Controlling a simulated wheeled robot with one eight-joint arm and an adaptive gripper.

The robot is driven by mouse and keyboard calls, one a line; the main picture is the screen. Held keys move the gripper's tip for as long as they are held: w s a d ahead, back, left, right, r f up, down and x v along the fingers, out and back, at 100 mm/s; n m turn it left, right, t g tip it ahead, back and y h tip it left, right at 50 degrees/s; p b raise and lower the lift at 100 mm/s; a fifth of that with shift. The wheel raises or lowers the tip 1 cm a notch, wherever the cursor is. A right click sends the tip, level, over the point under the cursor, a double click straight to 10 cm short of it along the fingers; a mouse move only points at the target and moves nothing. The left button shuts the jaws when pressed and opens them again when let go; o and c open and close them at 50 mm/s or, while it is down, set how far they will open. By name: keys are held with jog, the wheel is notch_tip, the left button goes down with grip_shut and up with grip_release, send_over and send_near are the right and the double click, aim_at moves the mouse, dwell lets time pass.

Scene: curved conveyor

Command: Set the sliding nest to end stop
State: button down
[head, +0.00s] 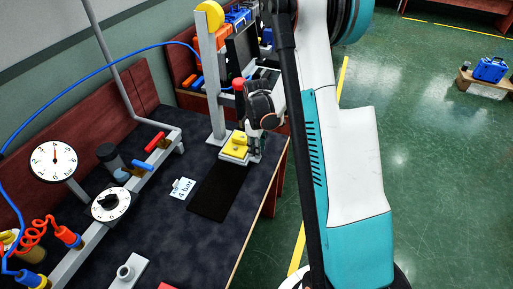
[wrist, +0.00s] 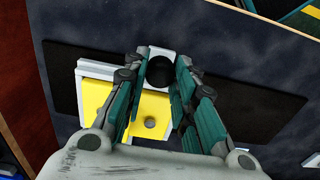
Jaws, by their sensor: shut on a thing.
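The sliding nest, a yellow block on a light grey base (head: 236,147), sits at the far end of a black strip (head: 222,190) on the dark bench. In the wrist view, the nest's yellow top (wrist: 95,97) with a round hole lies under and beside the fingers. My gripper (wrist: 158,85) is shut on the nest, its fingers on both sides of a light grey part with a dark round centre. In the head view, my gripper (head: 250,128) is above the nest, partly hidden. No end stop can be made out clearly.
A grey upright (head: 209,75) with a yellow wheel stands just behind the nest. A white label card (head: 181,188) lies left of the strip. A gauge (head: 53,161), a dial (head: 110,204) and a rail with levers occupy the bench's left. The strip's near part is clear.

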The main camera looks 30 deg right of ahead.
jog(key=w+d, duration=0.1)
jog(key=d, duration=0.1)
jog(key=w+d, duration=0.3)
jog(key=shift+w+d, duration=0.3)
jog(key=shift+d, duration=0.1)
jog(key=c, duration=1.3)
grip_release()
jog(key=shift+w+d, duration=0.1)
jog(key=shift+r, duration=0.1)
notch_tip(320, 180, up, 12)
jog(key=shift+f, duration=0.1)
